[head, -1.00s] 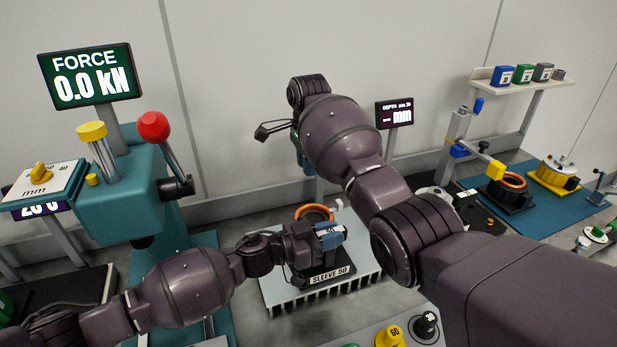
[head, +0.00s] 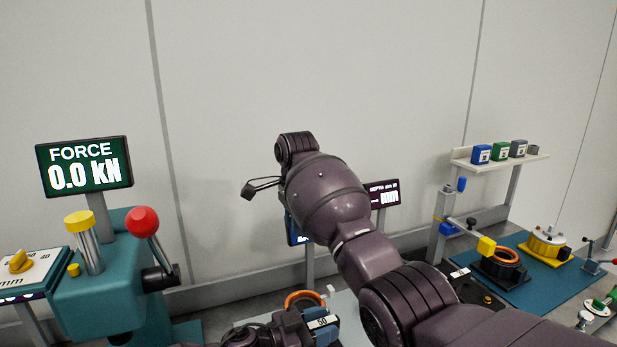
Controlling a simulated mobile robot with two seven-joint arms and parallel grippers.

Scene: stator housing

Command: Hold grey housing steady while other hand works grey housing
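The grey housing is mostly hidden at the bottom edge of the head view. Its orange ring (head: 303,299) shows behind my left gripper. My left gripper (head: 318,320) is right at the housing, with blue parts beside a white "50" label. Whether its fingers are closed on the housing cannot be made out. My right arm comes in from the right and rises over the bench, its wrist high above and behind the housing.
A teal press (head: 95,285) with a red-knobbed lever and a FORCE display (head: 84,166) reading 0.0 kN stands left. A depth display (head: 384,194) is partly behind my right arm. At right, another orange-ringed unit (head: 500,260) sits on a blue mat (head: 540,283) below a shelf (head: 500,160).

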